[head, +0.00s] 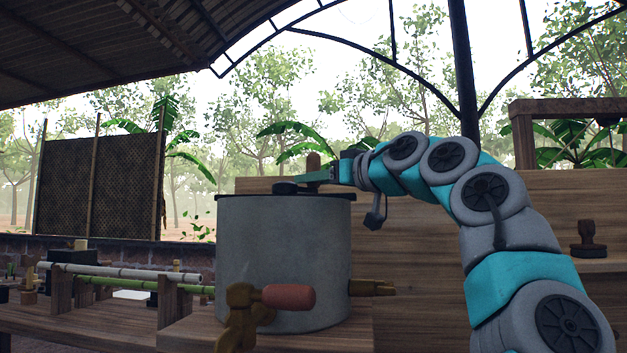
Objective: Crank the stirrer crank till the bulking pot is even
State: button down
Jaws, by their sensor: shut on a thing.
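The bulking pot (283,255) is a large grey metal cylinder with a dark rim, standing on a wooden bench. Its contents are hidden from this low angle. The stirrer crank (287,188) shows on top of the pot as a dark piece with an upright wooden knob (314,160). My gripper (312,176) reaches in from the right above the pot's rim and is shut on the crank at its wooden knob. The fingers are small in view and partly hide the grip.
A brass fitting with a red handle (288,296) stands in front of the pot, and a brass spout (370,288) juts right. Bamboo poles (120,272) lie on wooden supports at left. A dark wooden stamp-like object (588,240) sits on a ledge at right.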

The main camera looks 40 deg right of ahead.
jog(key=shift+f+b, duration=0.1)
jog(key=shift+b, duration=0.25)
dwell(0.4)
jog(key=shift+s+m+h+b, duration=0.25)
jog(key=shift+m+h+b, duration=0.25)
jog(key=shift+h+b, duration=0.35)
jog(key=shift+s, duration=0.15)
jog(key=c, duration=0.6)
grip_release()
jog(key=shift+s+a+b, duration=0.1)
jog(key=shift+s+b, duration=1.25)
jog(key=shift+s, duration=2.55)
